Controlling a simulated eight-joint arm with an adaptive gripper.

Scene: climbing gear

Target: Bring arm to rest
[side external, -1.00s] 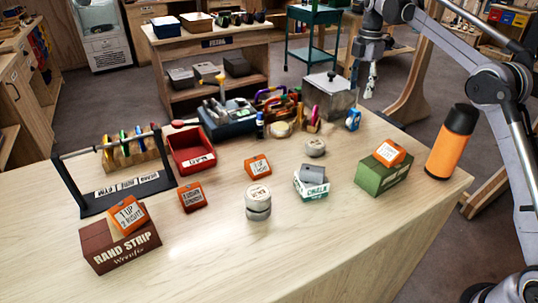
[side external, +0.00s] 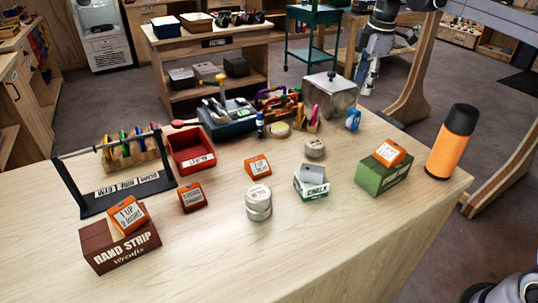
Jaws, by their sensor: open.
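My gripper (side external: 368,76) shows at the top of the side view, beyond the far right edge of the wooden table (side external: 330,245). It points down with its fingers apart and nothing visible between them. It is clear of everything on the table; the metal box (side external: 330,97) is the nearest object, to its left. Most of my arm is outside the frame.
An orange bottle with a black cap (side external: 452,142) stands at the table's right corner. A green box (side external: 383,173), a chalk box (side external: 311,183), round tins (side external: 258,202), a red bin (side external: 191,150) and a black rack (side external: 112,172) stand on the table. The front right tabletop is bare.

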